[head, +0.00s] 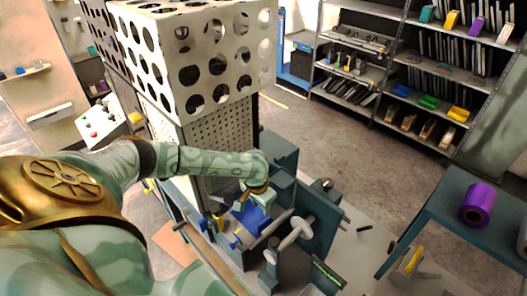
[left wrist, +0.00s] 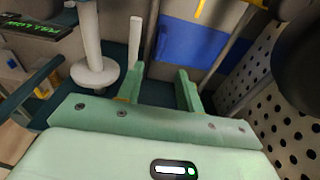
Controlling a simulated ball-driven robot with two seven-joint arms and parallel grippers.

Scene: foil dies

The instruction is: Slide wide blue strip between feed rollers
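The wide blue strip (head: 244,224) lies in the dark teal machine at the lower middle of the head view. In the left wrist view the blue strip (left wrist: 193,45) shows as a flat panel beyond my fingers. My left gripper (head: 258,197) is just above and beside it in the head view. In the left wrist view its fingers (left wrist: 160,82) stand apart with nothing visible between them. A pale roller with a round flange (head: 290,234) is right of the strip; a pale flanged rod (left wrist: 90,50) shows left of my fingers. The roller gap is not clearly visible. My right gripper is out of view.
A tall white perforated housing (head: 205,55) rises behind the machine; a perforated panel (left wrist: 290,95) is close on the right in the wrist view. A purple roll (head: 477,202) sits on a teal table at right. Shelves (head: 400,60) stand behind, with open floor before them.

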